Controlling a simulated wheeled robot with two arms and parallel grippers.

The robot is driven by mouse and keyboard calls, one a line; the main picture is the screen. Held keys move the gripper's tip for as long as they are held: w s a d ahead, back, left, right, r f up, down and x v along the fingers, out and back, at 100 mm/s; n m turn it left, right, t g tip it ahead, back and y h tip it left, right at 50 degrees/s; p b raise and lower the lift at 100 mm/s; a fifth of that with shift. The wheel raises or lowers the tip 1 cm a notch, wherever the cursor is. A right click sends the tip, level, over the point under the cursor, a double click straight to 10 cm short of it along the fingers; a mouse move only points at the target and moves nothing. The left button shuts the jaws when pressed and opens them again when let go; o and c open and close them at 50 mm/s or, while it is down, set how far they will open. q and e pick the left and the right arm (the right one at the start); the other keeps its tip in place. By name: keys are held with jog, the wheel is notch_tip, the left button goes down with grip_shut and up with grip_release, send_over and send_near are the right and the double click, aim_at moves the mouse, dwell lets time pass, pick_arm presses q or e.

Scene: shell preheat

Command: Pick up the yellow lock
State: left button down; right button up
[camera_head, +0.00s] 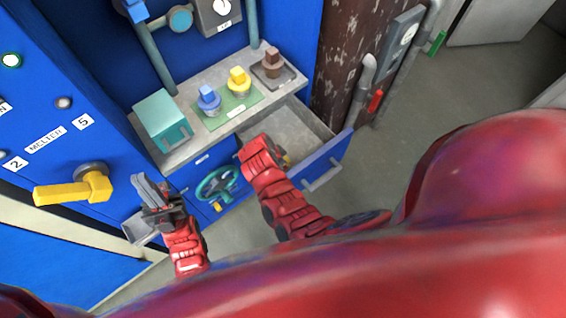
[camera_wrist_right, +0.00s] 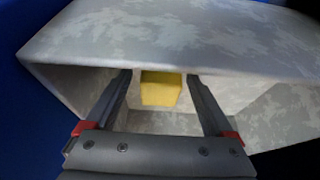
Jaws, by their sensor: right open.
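A yellow block, which looks like the yellow lock (camera_wrist_right: 161,88), lies inside the open grey drawer (camera_head: 300,125). In the head view only a small yellow bit (camera_head: 287,160) of it shows beside my right gripper. My right gripper (camera_wrist_right: 158,76) is open, with its fingers reaching into the drawer on either side of the block; I cannot tell whether they touch it. In the head view its fingers are hidden behind its red wrist. My left gripper (camera_head: 153,190) appears open and empty, in front of the blue cabinet near the yellow handle (camera_head: 75,189).
On the counter stand a teal box (camera_head: 160,120), a blue piece (camera_head: 208,98) and another yellow piece (camera_head: 238,79) on a green mat, and a brown piece (camera_head: 273,62) on a dark tray. A teal handwheel (camera_head: 217,184) sits left of the drawer. Floor to the right is clear.

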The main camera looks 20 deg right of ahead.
jog(key=shift+f, duration=0.2)
grip_shut()
dwell(0.3)
jog(key=shift+r, duration=0.1)
